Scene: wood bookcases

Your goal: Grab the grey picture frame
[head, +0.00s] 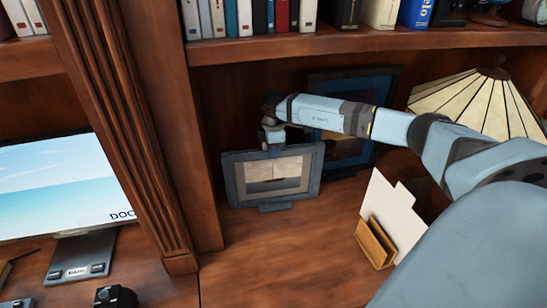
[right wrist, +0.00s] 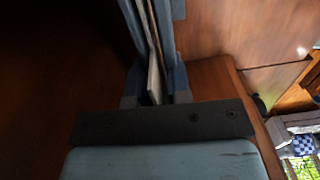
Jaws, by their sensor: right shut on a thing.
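The grey picture frame (head: 233,182) stands upright on the wooden shelf in the head view, with a pale mat and a picture inside. My right gripper (head: 273,138) is at the middle of its top edge, shut on it. In the right wrist view the picture frame (right wrist: 152,50) shows nearly edge-on, running up from my gripper (right wrist: 154,95). My gripper's fingertips are partly hidden there. My left gripper is in neither view.
A larger dark blue frame (head: 385,82) stands behind my right arm. A lamp with a cream shade (head: 470,100) and a letter holder with white cards (head: 390,215) are to the right. Books (head: 245,18) line the shelf above. A wooden pillar (head: 125,120) and a monitor (head: 60,185) are left.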

